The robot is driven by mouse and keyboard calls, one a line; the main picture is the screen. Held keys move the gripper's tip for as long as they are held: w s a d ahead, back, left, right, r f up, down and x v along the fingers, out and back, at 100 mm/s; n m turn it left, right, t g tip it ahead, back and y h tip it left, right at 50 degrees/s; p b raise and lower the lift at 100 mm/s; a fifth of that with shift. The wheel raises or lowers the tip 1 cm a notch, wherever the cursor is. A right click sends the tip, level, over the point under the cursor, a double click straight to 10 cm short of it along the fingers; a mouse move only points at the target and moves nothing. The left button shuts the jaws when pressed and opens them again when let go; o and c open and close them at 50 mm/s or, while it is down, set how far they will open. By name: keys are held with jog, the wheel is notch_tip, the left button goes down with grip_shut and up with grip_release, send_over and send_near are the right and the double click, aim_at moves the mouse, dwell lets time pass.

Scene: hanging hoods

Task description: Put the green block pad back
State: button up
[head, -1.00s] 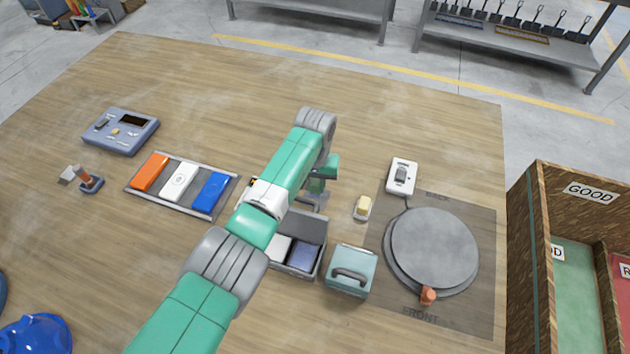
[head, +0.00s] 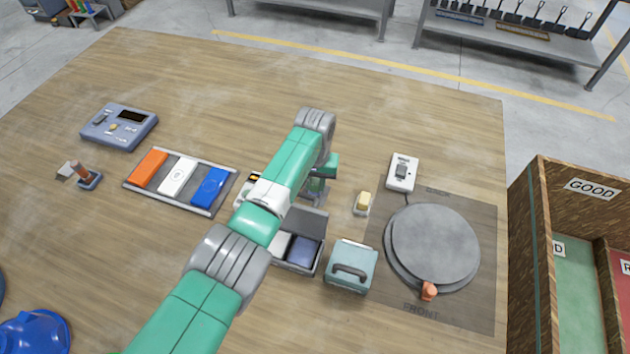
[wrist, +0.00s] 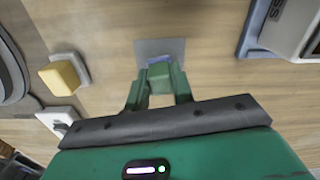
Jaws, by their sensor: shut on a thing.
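My gripper (wrist: 158,88) points away from the camera in the wrist view, its dark green fingers closed on a small green block pad (wrist: 160,72). A flat grey plate (wrist: 174,44) lies on the wooden table just beyond the pad, with a bluish patch beside the pad. I cannot tell whether the pad touches the plate. In the head view my gripper (head: 314,190) is low over the table, right of the arm's bend, and the pad is hidden or too small to make out.
A yellow block (head: 363,201) on a small holder stands right of my gripper. A white switch box (head: 402,172), a round grey turntable (head: 435,245), a teal case (head: 351,262) and an open grey box (head: 307,225) are nearby. The table behind my gripper is clear.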

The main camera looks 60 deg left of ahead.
jog(key=shift+f+b, duration=0.4)
jog(key=shift+f, duration=0.15)
jog(key=o, duration=0.9)
jog(key=shift+o, duration=0.2)
notch_tip(320, 180, up, 8)
jog(key=p, duration=0.3)
